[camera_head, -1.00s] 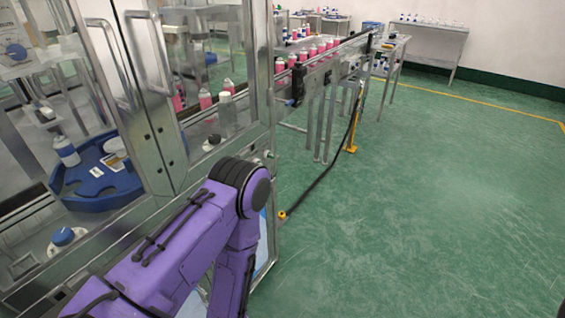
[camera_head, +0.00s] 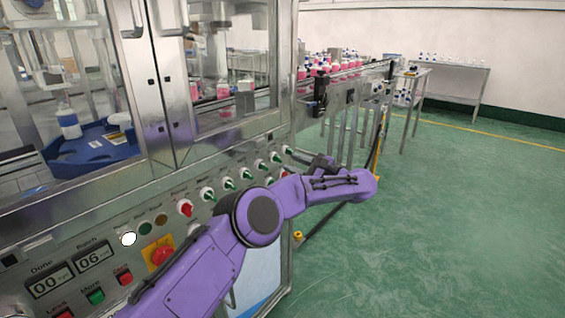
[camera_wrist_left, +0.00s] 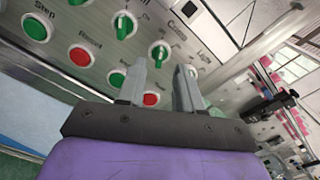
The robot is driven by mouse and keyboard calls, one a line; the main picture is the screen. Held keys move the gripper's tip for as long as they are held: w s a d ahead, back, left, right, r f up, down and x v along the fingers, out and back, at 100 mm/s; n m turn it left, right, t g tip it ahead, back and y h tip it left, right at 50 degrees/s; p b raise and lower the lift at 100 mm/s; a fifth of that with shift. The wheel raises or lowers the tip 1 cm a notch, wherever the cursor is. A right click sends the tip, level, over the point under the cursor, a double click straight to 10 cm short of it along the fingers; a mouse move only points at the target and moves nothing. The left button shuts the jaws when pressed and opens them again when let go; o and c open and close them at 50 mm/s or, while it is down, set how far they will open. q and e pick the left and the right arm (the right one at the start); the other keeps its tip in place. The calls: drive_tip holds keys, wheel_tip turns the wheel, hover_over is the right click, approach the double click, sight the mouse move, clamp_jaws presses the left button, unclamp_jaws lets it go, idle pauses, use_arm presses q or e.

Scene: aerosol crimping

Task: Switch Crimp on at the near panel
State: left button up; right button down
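Contact cannot be told. My right gripper is out of view.
A red emergency knob on yellow (camera_head: 161,256) and two counters (camera_head: 92,258) are at the panel's left. Glass doors (camera_head: 170,80) stand above. A conveyor with pink bottles (camera_head: 335,65) extends behind the gripper. The green floor at right is clear.

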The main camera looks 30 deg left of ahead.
sight(280, 159)
use_arm(q)
drive_tip(key=a, duration=0.5)
drive_tip(key=shift+w, duration=0.25)
clamp_jaws()
